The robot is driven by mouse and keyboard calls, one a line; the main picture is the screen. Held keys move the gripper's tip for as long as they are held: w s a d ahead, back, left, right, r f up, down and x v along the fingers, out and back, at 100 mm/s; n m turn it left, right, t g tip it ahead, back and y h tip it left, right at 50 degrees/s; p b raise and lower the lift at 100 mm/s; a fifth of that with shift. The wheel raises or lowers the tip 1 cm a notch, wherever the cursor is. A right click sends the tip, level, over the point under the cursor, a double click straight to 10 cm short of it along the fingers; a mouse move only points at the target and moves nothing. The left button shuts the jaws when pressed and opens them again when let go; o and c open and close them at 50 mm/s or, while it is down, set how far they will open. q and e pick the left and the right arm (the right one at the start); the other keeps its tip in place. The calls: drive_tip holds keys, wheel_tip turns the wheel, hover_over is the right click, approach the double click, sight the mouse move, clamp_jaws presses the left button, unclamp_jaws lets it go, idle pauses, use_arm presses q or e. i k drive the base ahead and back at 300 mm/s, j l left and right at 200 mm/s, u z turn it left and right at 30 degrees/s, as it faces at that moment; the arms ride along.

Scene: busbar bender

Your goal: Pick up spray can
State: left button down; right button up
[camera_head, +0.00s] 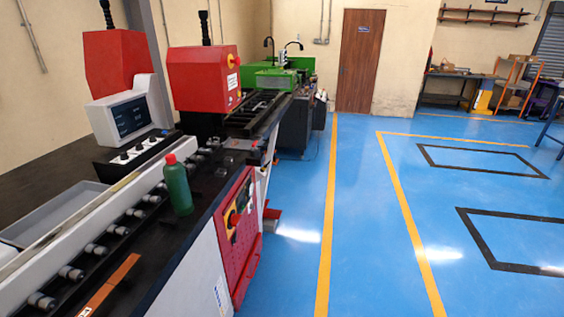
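The spray can (178,188) is a green bottle-like can with a red cap. It stands upright on the black top of the busbar bender (205,205), near the machine's right edge. It is fully visible with nothing in front of it. Neither of my grippers shows in the head view.
Rollers (96,249) line the machine top left of the can. A grey tray (55,212) lies further left, and an orange strip (112,283) lies in front. A red control panel (236,235) covers the machine's side. The blue floor (290,270) to the right is clear.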

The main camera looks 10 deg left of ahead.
sight(175, 175)
drive_tip(key=l+u, duration=0.1)
drive_tip(key=u, duration=0.95)
